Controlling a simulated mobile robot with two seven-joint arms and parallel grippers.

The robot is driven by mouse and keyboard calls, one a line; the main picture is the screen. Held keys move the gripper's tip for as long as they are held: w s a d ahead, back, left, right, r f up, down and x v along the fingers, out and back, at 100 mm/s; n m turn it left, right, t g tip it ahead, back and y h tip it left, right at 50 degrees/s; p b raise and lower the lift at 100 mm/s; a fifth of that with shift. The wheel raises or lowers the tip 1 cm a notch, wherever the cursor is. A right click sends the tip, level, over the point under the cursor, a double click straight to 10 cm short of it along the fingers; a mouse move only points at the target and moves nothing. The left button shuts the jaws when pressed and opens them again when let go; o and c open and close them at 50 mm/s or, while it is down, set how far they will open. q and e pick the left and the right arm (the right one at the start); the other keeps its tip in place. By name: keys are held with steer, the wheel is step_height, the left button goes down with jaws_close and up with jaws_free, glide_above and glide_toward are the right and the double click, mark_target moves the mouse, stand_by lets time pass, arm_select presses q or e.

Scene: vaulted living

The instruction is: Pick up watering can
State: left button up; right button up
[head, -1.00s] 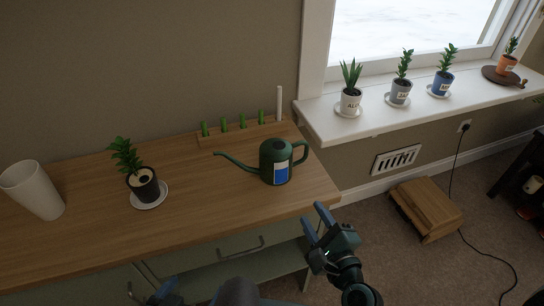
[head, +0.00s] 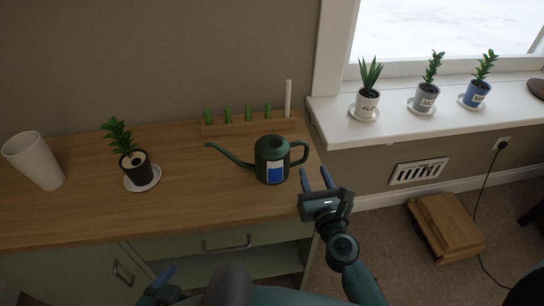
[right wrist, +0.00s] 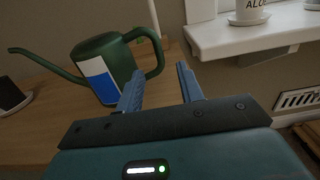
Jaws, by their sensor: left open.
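The green watering can (head: 270,150) stands upright on the wooden cabinet top, with its spout to the left, its handle to the right and a blue-and-white label on its front. It also shows in the right wrist view (right wrist: 100,50), up and left of the fingers. My right gripper (head: 317,178) is open and empty, just right of and nearer than the can, by the cabinet's right edge. Its two blue fingers (right wrist: 160,80) point toward the handle side, with a gap between them. My left gripper (head: 163,280) is open at the bottom of the head view, in front of the cabinet, partly hidden.
The wooden cabinet top (head: 210,215) holds a white cup (head: 35,160), a potted plant (head: 137,165) on a saucer and a wooden block (head: 225,129) with green pieces behind the can. The windowsill (head: 390,138) with several potted plants is at right. Cabinet top in front of the can is clear.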

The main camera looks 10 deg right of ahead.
mark_target(307, 156)
steer(key=w, duration=0.9)
steer(key=shift+w+a+f, duration=0.2)
steer(key=shift+w, duration=0.15)
jaws_close()
steer(key=shift+r, duration=0.1)
